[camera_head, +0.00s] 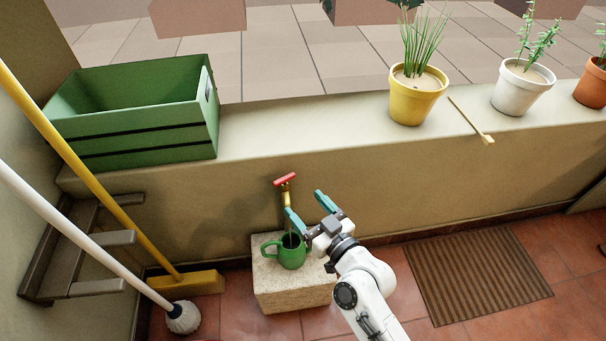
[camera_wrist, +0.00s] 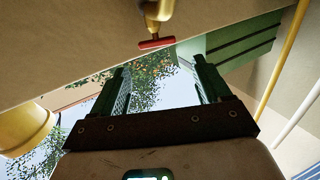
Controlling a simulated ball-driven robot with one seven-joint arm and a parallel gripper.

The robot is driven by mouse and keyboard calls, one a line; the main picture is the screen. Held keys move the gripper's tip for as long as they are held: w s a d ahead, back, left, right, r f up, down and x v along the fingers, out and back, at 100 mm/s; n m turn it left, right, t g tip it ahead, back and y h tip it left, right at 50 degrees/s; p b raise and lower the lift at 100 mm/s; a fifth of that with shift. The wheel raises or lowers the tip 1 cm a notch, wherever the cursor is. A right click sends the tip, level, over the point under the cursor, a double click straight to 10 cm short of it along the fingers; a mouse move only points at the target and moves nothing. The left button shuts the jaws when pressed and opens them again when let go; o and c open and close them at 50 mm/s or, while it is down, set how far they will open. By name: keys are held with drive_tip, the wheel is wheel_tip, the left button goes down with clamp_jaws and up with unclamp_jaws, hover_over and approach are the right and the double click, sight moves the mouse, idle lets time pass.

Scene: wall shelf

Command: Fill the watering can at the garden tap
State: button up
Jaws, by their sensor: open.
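A green watering can (camera_head: 291,256) stands upright on a pale stone block (camera_head: 295,292) against the wall. The brass tap (camera_head: 287,198) with its red handle (camera_head: 285,180) is on the wall above the can. I cannot tell if water runs from it. My gripper (camera_head: 306,206) is open and empty, to the right of the tap, with one teal finger close to the tap and overlapping it in the picture. In the wrist view, the red handle (camera_wrist: 156,42) lies ahead of the open fingers (camera_wrist: 159,80), apart from them.
A green crate (camera_head: 140,140), a yellow pot (camera_head: 415,105), a white pot (camera_head: 522,92) and a small wooden tool (camera_head: 472,122) sit on the ledge. A yellow broom (camera_head: 190,283) and a white mop (camera_head: 183,317) lean at left. A brown mat (camera_head: 478,275) lies right.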

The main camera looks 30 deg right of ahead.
sight(286, 180)
drive_tip(key=w, duration=0.3)
drive_tip(key=w+p, duration=0.1)
drive_tip(key=w, duration=0.3)
drive_tip(key=w+a, duration=0.1)
drive_tip(key=w, duration=0.2)
drive_tip(key=shift+w+p, duration=0.35)
